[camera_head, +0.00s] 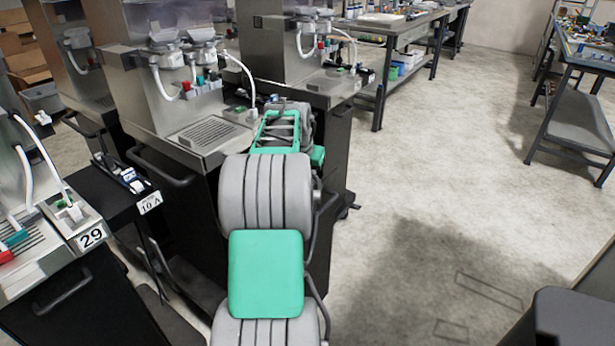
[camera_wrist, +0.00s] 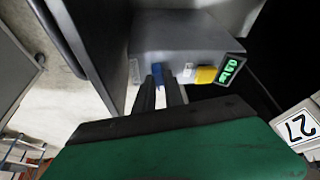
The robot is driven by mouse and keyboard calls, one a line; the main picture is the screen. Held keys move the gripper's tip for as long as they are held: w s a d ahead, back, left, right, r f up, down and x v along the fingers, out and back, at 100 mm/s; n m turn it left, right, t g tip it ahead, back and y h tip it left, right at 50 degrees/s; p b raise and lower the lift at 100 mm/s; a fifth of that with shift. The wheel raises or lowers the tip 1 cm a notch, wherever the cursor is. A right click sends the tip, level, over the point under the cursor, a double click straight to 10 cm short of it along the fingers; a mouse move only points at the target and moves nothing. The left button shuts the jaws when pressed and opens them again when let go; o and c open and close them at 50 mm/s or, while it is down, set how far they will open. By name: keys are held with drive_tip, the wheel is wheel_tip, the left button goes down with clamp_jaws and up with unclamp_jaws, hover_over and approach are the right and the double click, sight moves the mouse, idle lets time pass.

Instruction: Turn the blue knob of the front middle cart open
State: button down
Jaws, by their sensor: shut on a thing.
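In the wrist view, a grey box (camera_wrist: 180,38) is fixed at the cart's side. It carries a blue knob (camera_wrist: 161,70), a yellow knob (camera_wrist: 205,75) and a small panel with green digits (camera_wrist: 229,70). My gripper (camera_wrist: 161,88) has its two dark fingers close together at the blue knob, shut on it, covering its lower part. In the head view, the front middle cart (camera_head: 165,130) stands left of my arm, with a metal drip tray on top. My arm hides the gripper and the blue knob there.
A plate marked 27 (camera_wrist: 300,127) shows at the right of the wrist view. Another cart with a plate marked 29 (camera_head: 91,238) stands at the left front. A dark cart with a 10 A tag (camera_head: 150,202) sits between. Open floor (camera_head: 430,200) lies to the right.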

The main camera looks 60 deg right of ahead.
drive_tip(key=n, duration=0.1)
drive_tip(key=n+t, duration=0.1)
drive_tip(key=n, duration=0.1)
drive_tip(key=shift+s+r+n+p, duration=0.1)
drive_tip(key=shift+s+n+p, duration=0.1)
drive_tip(key=shift+n+p, duration=0.15)
drive_tip(key=n+t+p, duration=0.1)
drive_tip(key=n, duration=0.1)
drive_tip(key=n+y+p, duration=0.1)
drive_tip(key=n, duration=0.1)
drive_tip(key=shift+d+n+t+y+p, duration=0.1)
drive_tip(key=shift+n+t+y+p, duration=0.2)
drive_tip(key=shift+t, duration=0.1)
drive_tip(key=n+t+y+p, duration=0.1)
drive_tip(key=n+p, duration=0.2)
drive_tip(key=n, duration=0.1)
drive_tip(key=shift+s+d, duration=0.1)
drive_tip(key=shift+n+y+p, duration=0.7)
drive_tip(key=shift+n+p, duration=0.35)
drive_tip(key=shift+n, duration=0.4)
drive_tip(key=c, duration=1.4)
unclamp_jaws()
drive_tip(key=shift+c, duration=0.2)
